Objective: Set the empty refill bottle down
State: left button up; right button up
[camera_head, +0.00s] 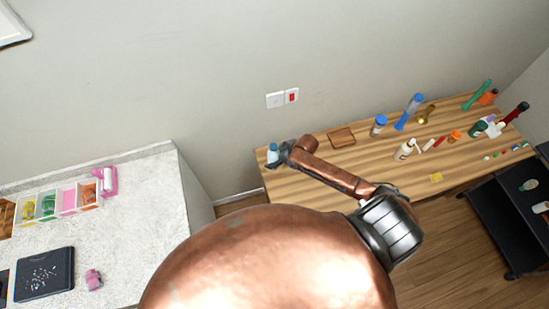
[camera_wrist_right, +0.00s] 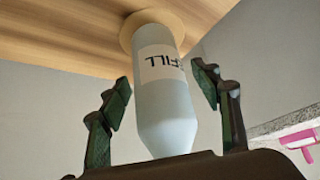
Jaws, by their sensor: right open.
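The refill bottle (camera_wrist_right: 165,100) is pale blue-white with a white label reading "FILL" in part. In the right wrist view it stands with its base on a pale round disc (camera_wrist_right: 180,24) on the wooden table (camera_wrist_right: 60,35). My right gripper (camera_wrist_right: 160,97) is open, with one finger on each side of the bottle and visible gaps between. In the head view the bottle (camera_head: 273,152) is small, at the left end of the wooden table (camera_head: 300,185), with my right gripper (camera_head: 285,155) right beside it. My left gripper is not in view.
Several bottles and tubes, including a blue-capped one (camera_head: 379,125), stand farther right. A white counter (camera_head: 130,225) at left holds a compartment box (camera_head: 60,203) and a black tray (camera_head: 44,273). A black cart (camera_head: 505,220) stands at right.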

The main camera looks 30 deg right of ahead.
jog(key=v, duration=1.2)
jog(key=shift+r, duration=0.1)
